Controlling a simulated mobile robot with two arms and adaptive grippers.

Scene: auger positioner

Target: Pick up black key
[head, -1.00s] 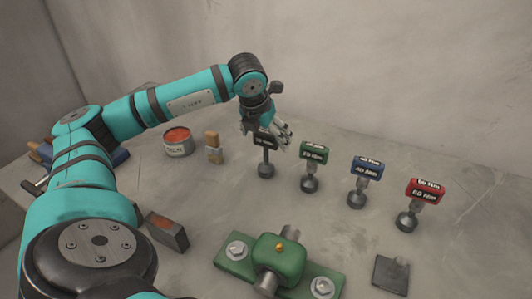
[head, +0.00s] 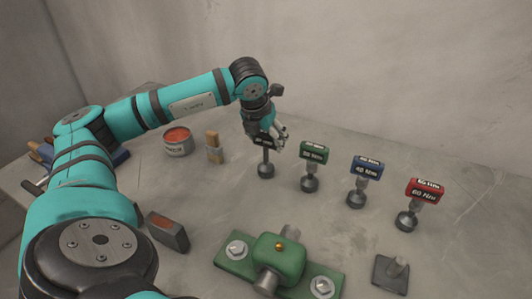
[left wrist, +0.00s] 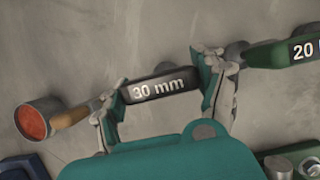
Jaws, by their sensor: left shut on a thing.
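The black key (head: 266,158) stands upright on the table, at the left end of a row of keys, with its socket end down. In the left wrist view its black head (left wrist: 158,87) reads "30 mm" and lies between the two fingers. My left gripper (head: 265,139) is at the head of the black key from above, shut on it; the fingers show at both ends of the head in the left wrist view (left wrist: 162,88). Part of the head is hidden by the fingers in the head view. My right gripper is not in view.
Green (head: 313,152), blue (head: 366,167) and red (head: 424,190) keys stand to the right. A tin (head: 178,143) and a brush (head: 213,146) are to the left. A green bearing block (head: 278,255) and a small dark plate with a peg (head: 390,274) are in front.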

